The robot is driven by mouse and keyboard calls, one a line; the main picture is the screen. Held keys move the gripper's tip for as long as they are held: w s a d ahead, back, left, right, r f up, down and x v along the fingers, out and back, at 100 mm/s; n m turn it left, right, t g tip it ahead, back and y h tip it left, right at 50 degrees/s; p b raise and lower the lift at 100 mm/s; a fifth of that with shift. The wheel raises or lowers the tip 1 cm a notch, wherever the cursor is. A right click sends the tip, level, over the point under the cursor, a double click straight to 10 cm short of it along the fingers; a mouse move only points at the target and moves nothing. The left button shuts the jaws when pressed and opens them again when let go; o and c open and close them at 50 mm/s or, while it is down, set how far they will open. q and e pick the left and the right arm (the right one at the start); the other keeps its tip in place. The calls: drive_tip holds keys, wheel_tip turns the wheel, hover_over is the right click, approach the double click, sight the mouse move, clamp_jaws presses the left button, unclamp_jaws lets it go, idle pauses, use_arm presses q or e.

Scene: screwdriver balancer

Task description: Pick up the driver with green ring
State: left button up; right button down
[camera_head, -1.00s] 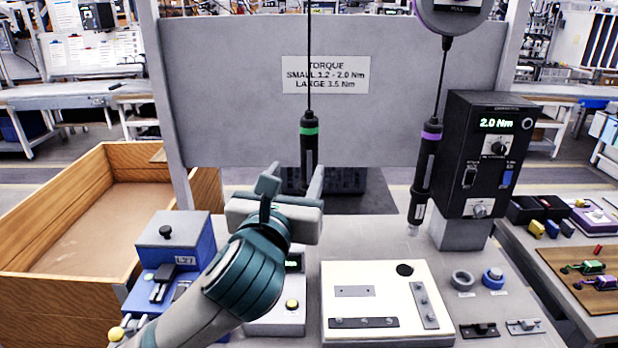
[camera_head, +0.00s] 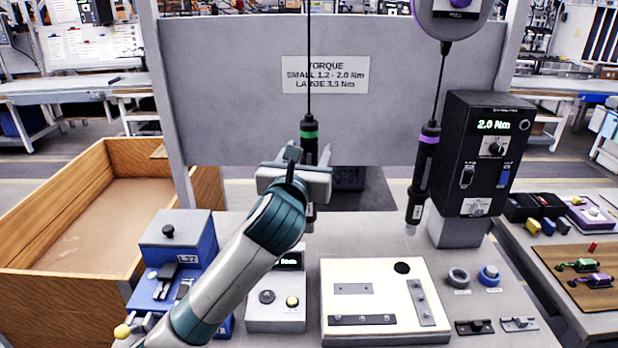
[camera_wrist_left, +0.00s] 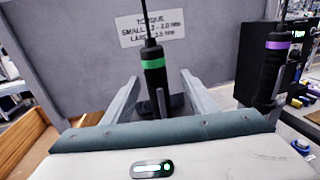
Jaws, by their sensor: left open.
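The driver with the green ring (camera_head: 309,135) hangs upright on a cord in front of the grey panel. Its black body and green band also show in the left wrist view (camera_wrist_left: 153,68). My left gripper (camera_head: 308,160) is open, with its fingers at either side of the driver's body below the green band. In the left wrist view the driver stands between the two spread fingers (camera_wrist_left: 160,98). I cannot tell whether either finger touches it. The driver's middle is hidden behind my gripper in the head view, and its tip shows below. My right gripper is not in view.
A driver with a purple ring (camera_head: 424,170) hangs to the right, beside a black torque box (camera_head: 484,155) reading 2.0 Nm. A white fixture plate (camera_head: 380,290) and a blue box (camera_head: 175,250) stand on the bench. A wooden crate (camera_head: 60,285) is at left.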

sight(307, 146)
use_arm(q)
drive_tip(key=shift+w, duration=0.1)
drive_tip(key=shift+w, duration=0.25)
drive_tip(key=w+p, duration=0.2)
drive_tip(key=w, duration=0.1)
drive_tip(key=shift+w, duration=0.35)
drive_tip(key=shift+w+d+f, duration=0.1)
drive_tip(key=shift+w+d, duration=0.05)
drive_tip(key=shift+w, duration=0.25)
clamp_jaws()
